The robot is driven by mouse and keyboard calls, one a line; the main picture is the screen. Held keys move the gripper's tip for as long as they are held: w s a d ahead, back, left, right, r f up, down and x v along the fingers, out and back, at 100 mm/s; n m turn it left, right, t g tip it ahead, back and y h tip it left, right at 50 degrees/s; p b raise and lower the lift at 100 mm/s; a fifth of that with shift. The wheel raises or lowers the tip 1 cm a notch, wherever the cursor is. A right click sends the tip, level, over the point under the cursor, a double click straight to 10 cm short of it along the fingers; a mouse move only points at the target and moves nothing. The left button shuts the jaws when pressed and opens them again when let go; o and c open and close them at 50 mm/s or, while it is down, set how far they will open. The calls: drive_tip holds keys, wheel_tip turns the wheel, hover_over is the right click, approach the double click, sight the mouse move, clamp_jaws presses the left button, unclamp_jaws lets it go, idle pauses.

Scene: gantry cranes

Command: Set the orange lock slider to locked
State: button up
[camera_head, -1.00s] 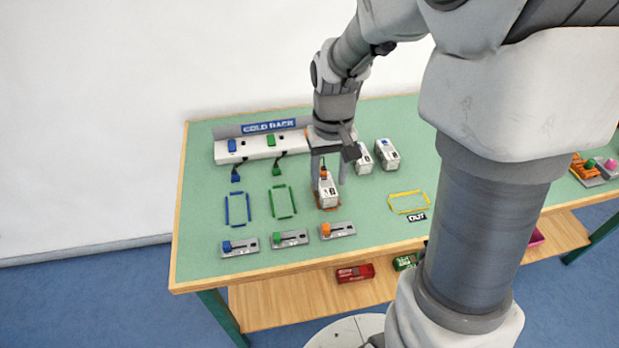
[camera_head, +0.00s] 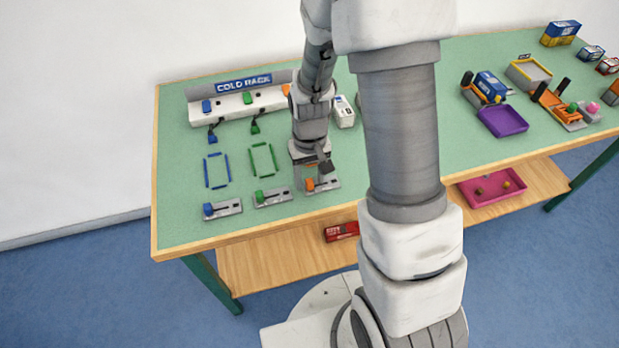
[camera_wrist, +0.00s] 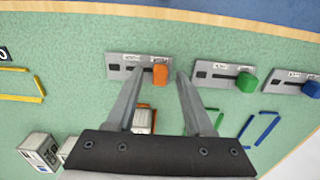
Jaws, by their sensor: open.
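The orange lock slider (camera_head: 310,184) sits on a grey base plate (camera_head: 327,184) near the table's front edge. In the wrist view the orange slider (camera_wrist: 160,74) is at the right end of its slot on the plate (camera_wrist: 118,72). My gripper (camera_wrist: 157,75) is open, with one finger on each side of the orange slider in that view. I cannot tell whether the fingers touch it. In the head view my gripper (camera_head: 312,180) is over the orange slider's plate. The labels on the plate are too small to read.
Green (camera_head: 259,196) and blue (camera_head: 208,209) sliders on like plates stand to the left. The cold rack (camera_head: 237,107) is behind, with hanging plugs. White boxes (camera_wrist: 40,148) show in the wrist view. A purple tray (camera_head: 502,121) lies at the right.

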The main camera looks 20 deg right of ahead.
clamp_jaws()
idle(0.3)
idle(1.2)
